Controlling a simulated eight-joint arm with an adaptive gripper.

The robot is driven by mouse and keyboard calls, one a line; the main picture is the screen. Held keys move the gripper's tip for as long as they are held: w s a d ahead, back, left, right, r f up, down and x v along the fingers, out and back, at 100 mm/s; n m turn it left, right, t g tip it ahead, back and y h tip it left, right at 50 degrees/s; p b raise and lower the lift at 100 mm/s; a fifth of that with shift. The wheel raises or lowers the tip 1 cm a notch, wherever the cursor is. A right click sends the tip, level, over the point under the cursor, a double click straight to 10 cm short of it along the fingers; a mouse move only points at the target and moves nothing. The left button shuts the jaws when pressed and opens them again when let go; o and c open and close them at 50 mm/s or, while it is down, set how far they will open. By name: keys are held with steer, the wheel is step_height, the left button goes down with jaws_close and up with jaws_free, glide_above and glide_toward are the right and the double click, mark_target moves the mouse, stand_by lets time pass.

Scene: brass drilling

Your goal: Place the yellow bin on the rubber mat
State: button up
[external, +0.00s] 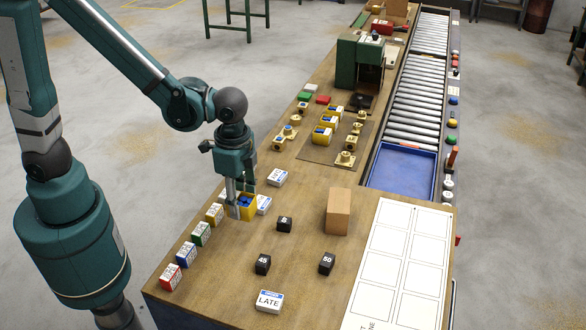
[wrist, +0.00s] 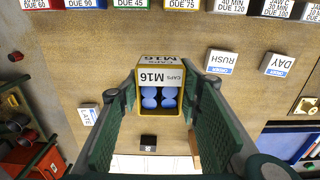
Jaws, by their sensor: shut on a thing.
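The yellow bin (external: 249,212) is at my gripper (external: 238,205) in the external view, over the near-left part of the wooden bench. In the wrist view the yellow bin (wrist: 161,69) has an "M16 CAPS" label and blue caps inside. My gripper (wrist: 162,95) is shut on it, with one green-padded finger on each side. I cannot tell whether the bin touches the bench. The dark rubber mat (external: 318,153) lies farther along the bench. Two other yellow bins (external: 322,135) with blue contents and several brass parts (external: 345,159) stand on it.
A row of coloured "DUE" blocks (external: 202,234) lines the left bench edge. White tags (external: 278,178), black numbered blocks (external: 263,264) and a cardboard box (external: 339,211) stand nearby. A green machine (external: 358,63) is beyond the mat. A blue tray (external: 402,170) and roller conveyor (external: 415,95) lie right.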

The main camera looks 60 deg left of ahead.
steer(key=w+a, duration=0.2)
steer(key=w, duration=0.5)
steer(key=w+a, duration=0.3)
steer(key=w, duration=0.4)
glide_above(314, 155)
step_height(314, 155, down, 8)
steer(key=shift+r, duration=0.25)
steer(key=shift+w, duration=0.1)
steer(key=shift+f, duration=3.1)
steer(key=shift+f+b, duration=0.3)
steer(key=shift+f, duration=1.6)
